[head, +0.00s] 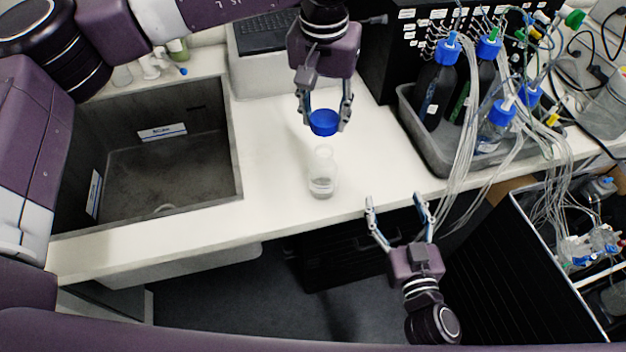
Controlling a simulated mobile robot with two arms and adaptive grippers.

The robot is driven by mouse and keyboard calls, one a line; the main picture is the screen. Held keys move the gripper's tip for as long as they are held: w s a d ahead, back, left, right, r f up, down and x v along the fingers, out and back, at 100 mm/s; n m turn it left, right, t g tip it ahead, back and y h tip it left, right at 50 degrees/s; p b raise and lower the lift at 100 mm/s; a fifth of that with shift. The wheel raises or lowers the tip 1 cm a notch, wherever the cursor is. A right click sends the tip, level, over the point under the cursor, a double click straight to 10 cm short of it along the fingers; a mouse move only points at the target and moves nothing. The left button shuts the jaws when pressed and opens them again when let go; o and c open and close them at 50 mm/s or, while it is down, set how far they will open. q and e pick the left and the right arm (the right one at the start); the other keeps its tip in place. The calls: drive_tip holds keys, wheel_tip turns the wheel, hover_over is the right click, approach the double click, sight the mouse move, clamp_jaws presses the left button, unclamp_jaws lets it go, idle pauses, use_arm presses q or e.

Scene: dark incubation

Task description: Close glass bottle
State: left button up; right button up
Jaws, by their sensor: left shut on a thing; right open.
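A clear glass bottle (322,180) stands upright and uncapped on the white bench, with a little clear liquid at its bottom. My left gripper (324,118) reaches in from the top and is shut on a blue cap (323,123). The cap is just beyond the bottle's mouth in the picture and looks apart from it; its exact height I cannot tell. My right gripper (396,205) is open and empty, at the front edge of the bench, to the right of and nearer than the bottle.
A sink (165,185) is set into the bench (275,180) on the left. A grey tray (440,150) with blue-capped bottles and many tubes stands on the right. A black device (395,50) is behind. The bench around the bottle is clear.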

sight(322, 174)
use_arm(q)
drive_tip(key=shift+w+d+f, duration=0.1)
drive_tip(key=shift+w+d, duration=0.05)
drive_tip(key=shift+d, duration=0.05)
drive_tip(key=shift+s+a, duration=0.2)
drive_tip(key=shift+s, duration=0.25)
drive_tip(key=shift+w+d, duration=0.1)
drive_tip(key=shift+w, duration=0.05)
use_arm(e)
drive_tip(key=s+a+n+y, duration=0.1)
drive_tip(key=a+y, duration=0.1)
drive_tip(key=a, duration=0.1)
drive_tip(key=s+a+n+y, duration=0.1)
drive_tip(key=a+y, duration=0.1)
drive_tip(key=a, duration=0.1)
drive_tip(key=s+a+n+g+y, duration=0.1)
drive_tip(key=a+n+y, duration=0.1)
drive_tip(key=a, duration=0.2)
drive_tip(key=shift+s+r+y, duration=0.25)
drive_tip(key=shift+y, duration=0.05)
drive_tip(key=shift+w, duration=0.1)
drive_tip(key=x, duration=1.2)
